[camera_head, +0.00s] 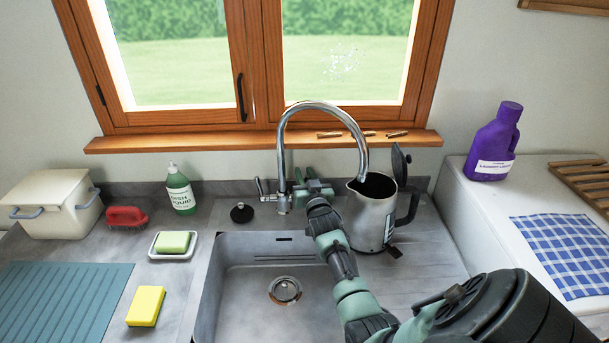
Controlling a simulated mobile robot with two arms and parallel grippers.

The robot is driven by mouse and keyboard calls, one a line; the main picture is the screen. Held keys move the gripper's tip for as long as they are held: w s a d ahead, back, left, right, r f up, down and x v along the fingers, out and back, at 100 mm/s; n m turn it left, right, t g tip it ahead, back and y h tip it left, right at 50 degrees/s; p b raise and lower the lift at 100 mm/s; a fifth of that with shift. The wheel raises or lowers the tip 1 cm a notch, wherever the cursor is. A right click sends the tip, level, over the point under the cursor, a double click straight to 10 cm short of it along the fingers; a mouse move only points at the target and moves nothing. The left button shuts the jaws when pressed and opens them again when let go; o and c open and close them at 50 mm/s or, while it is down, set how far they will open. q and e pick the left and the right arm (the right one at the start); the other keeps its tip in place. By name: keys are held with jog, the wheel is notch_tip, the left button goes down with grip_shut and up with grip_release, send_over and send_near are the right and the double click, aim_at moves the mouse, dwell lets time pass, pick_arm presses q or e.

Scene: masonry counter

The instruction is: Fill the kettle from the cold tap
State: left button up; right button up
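The metal kettle (368,222) stands upright on the right side of the sink area, its lid (400,165) tipped open and its black handle (408,207) to the right. The chrome tap (281,150) arches over, its spout end (363,172) above the kettle's open top. No water stream shows. A lever (262,188) is on the tap's left side. My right gripper (312,186) is just right of the tap's base, left of the kettle; its fingers are small and I cannot tell whether they are open or touch the tap. My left gripper is out of view.
The sink basin (248,310) is empty. A black plug (242,212), green dish soap (181,190), red brush (127,216) and sponges stand left. Purple laundry liquid (494,145) and a checked cloth (560,250) are at right. The window ledge holds several pegs.

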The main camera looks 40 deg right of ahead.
grip_shut()
dwell(1.1)
jog(key=s+a+t+h+b, duration=0.1)
jog(key=b, duration=0.4)
jog(key=shift+r+t, duration=0.15)
jog(key=shift+t, duration=0.25)
jog(key=shift+o, duration=2.1)
grip_release()
